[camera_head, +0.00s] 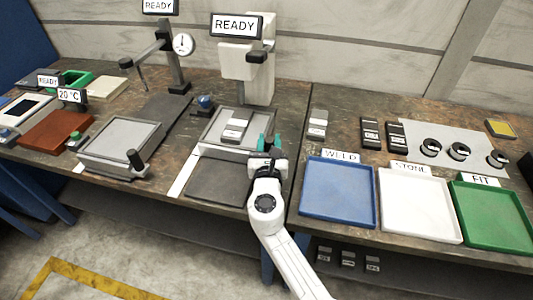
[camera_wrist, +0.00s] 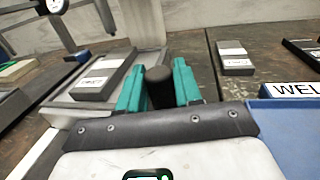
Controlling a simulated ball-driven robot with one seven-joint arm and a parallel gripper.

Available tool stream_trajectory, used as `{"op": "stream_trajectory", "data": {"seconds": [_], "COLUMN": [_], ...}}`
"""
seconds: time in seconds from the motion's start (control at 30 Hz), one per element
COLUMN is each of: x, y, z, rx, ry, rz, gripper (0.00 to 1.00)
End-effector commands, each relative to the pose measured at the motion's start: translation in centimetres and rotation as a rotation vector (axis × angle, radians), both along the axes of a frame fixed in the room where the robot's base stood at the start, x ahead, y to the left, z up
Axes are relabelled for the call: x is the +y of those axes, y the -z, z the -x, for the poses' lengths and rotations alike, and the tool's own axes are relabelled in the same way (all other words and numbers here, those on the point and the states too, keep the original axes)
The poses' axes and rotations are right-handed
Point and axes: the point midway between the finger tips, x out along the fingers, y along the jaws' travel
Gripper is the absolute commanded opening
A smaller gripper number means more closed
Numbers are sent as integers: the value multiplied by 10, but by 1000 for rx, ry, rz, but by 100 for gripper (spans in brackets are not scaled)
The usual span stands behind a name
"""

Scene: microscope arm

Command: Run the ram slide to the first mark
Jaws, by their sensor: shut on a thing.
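A machine (camera_head: 240,72) with a READY display (camera_head: 235,27) stands at the back of the bench. Below it is a grey slide (camera_head: 211,148), with a labelled grey block (camera_head: 235,130) lying on it; the block also shows in the wrist view (camera_wrist: 100,78). My gripper (camera_head: 266,147) is at the slide's right front corner. In the wrist view its teal fingers (camera_wrist: 160,88) are shut around an upright black knob (camera_wrist: 160,92). The knob's lower part and its joint to the slide are hidden. I cannot make out a mark on the slide.
A similar slide (camera_head: 120,136) with a black handle stands to the left. Blue (camera_head: 338,192), white (camera_head: 418,207) and green (camera_head: 492,215) trays lie to the right, the blue one close to my gripper. A loose labelled block (camera_head: 318,124) lies behind it. A dark mat (camera_head: 218,182) lies in front.

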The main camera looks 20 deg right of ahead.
Motion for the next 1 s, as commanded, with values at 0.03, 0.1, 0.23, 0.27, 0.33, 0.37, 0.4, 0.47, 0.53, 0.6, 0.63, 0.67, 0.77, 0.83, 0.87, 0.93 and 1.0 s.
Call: {"op": "stream_trajectory", "data": {"seconds": [0.03,0.1,0.23,0.27,0.33,0.37,0.4,0.47,0.53,0.6,0.63,0.67,0.77,0.83,0.87,0.93,1.0], "x": [-4,-5,-4,-4,-4,-4,-4,-4,-4,-4,-4,-4,-4,-2,-1,4,8], "y": [1,0,0,0,-1,-1,-1,-1,0,0,0,0,0,0,-1,0,0], "z": [-5,-7,-6,-6,-6,-6,-6,-6,-6,-6,-6,-6,-5,-2,1,9,20], "rx": [-2,-1,-1,-1,-1,-1,-1,-1,-1,-1,-1,-1,-1,-1,0,0,2], "ry": [1,-1,-2,-2,-2,-2,-2,-2,-1,-1,-1,-1,-1,-2,-3,-5,-4], "rz": [0,0,0,0,0,0,0,0,0,0,0,0,0,0,1,1,1], "gripper": [0,0,0,0,36,39,43,48,53,53,53,53,53,53,53,53,53]}}
